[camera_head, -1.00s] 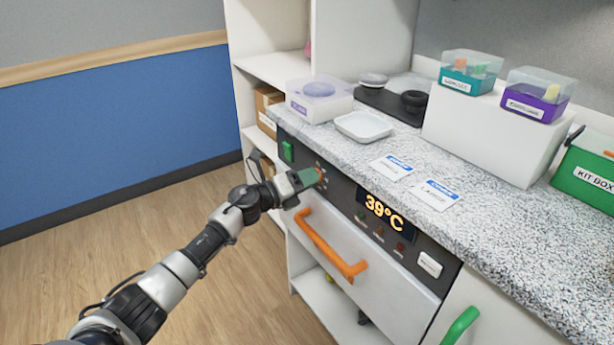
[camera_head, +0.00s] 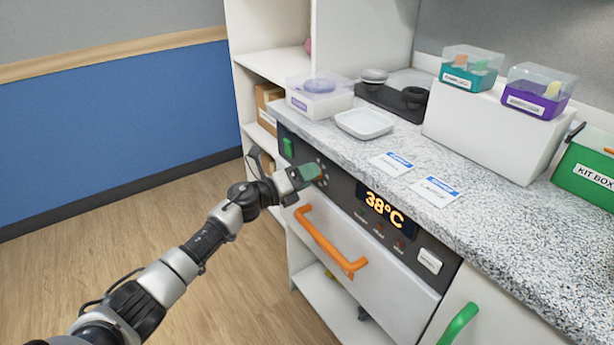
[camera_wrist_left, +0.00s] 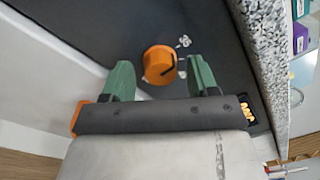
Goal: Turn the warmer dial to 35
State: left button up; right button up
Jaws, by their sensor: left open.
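The warmer's dark front panel (camera_head: 345,186) shows 38°C on its display (camera_head: 384,208). The orange dial (camera_wrist_left: 159,65) with a dark pointer mark shows in the left wrist view. In the head view the dial is mostly hidden by my left gripper (camera_head: 316,173). The green fingers of my left gripper (camera_wrist_left: 163,80) stand open on either side of the dial, with a small gap at each side; I cannot tell whether either finger touches it. My right gripper is not in view.
Below the panel is a white drawer front with an orange handle (camera_head: 330,242). The speckled counter (camera_head: 480,215) above holds a white tray (camera_head: 364,123), label cards and clear boxes. A green switch (camera_head: 287,147) is left of the dial.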

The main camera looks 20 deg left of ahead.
pick_arm(q)
jog(key=v, duration=1)
jog(key=shift+s+a, duration=0.2)
jog(key=shift+s, duration=0.1)
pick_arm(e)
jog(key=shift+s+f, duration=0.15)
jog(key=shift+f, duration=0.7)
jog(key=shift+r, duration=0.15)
